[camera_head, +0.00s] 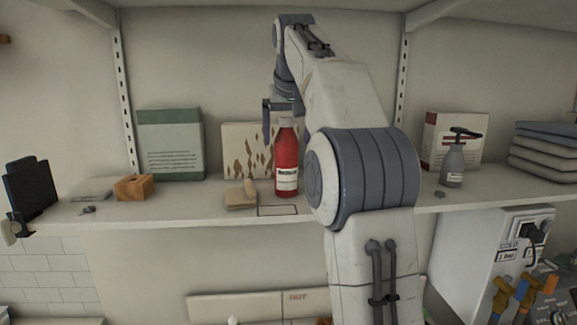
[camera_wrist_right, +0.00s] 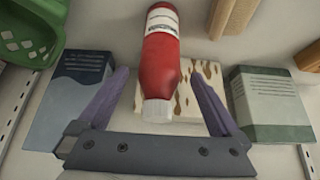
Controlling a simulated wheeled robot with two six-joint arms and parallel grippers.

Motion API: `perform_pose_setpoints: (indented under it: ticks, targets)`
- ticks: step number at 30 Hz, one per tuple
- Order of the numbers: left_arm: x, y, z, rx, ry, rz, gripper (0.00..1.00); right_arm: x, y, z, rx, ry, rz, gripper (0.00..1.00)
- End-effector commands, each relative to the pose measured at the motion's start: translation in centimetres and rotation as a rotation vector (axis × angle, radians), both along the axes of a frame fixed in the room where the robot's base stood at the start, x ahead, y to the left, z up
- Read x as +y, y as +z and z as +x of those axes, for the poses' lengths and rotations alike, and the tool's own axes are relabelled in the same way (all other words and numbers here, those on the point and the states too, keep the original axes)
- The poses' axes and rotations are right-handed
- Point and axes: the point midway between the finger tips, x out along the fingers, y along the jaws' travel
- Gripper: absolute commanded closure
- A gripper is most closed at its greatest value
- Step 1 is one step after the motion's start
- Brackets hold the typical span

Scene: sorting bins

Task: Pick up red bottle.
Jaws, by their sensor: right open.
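The red bottle (camera_head: 287,157) stands upright on the shelf in the head view, with a pale cap and a white label. My right gripper (camera_head: 283,126) is above it, fingers pointing down around the height of its cap. In the right wrist view, the red bottle (camera_wrist_right: 160,60) appears between the two spread fingers of my right gripper (camera_wrist_right: 158,76), its cap towards the palm. The gripper is open and empty. Whether a finger touches the bottle cannot be told. My left gripper cannot be made out in the head view.
The shelf (camera_head: 120,210) also holds a brown-spotted box (camera_head: 240,148) behind the bottle, a green-topped box (camera_head: 170,145), a wooden block (camera_head: 134,187) and a tan object (camera_head: 240,198). A grey pump bottle (camera_head: 453,165) and folded cloths (camera_head: 545,150) are on the right.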

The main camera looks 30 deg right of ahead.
Motion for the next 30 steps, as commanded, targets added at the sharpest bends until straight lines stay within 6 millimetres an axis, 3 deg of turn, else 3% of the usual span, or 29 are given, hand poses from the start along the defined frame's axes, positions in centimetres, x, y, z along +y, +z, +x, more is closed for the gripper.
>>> perform_pose_setpoints:
  ticks: [12,20,21,28,29,30]
  targets:
    - [0.0,1.0,0.0,0.0,0.0,0.0,0.0,-1.3,-4.1,2.4,0.002,-0.002,0.001,0.0]
    - [0.0,1.0,0.0,0.001,0.0,0.001,0.0,-1.4,-4.5,2.7,-0.001,-0.002,0.0,0.0]
    - [0.0,1.0,0.0,0.001,0.0,0.001,0.0,-1.4,-4.5,2.7,-0.001,-0.002,0.0,0.04]
    - [0.0,1.0,0.0,0.001,0.0,0.001,0.0,-1.4,-4.5,2.7,0.0,-0.002,0.0,0.92]
    - [0.0,1.0,0.0,0.001,0.0,0.001,0.0,-1.4,-4.5,2.7,0.0,-0.002,0.0,1.0]
    - [0.0,1.0,0.0,0.001,0.0,0.001,0.0,-1.4,-4.4,2.6,0.0,-0.002,0.0,1.0]
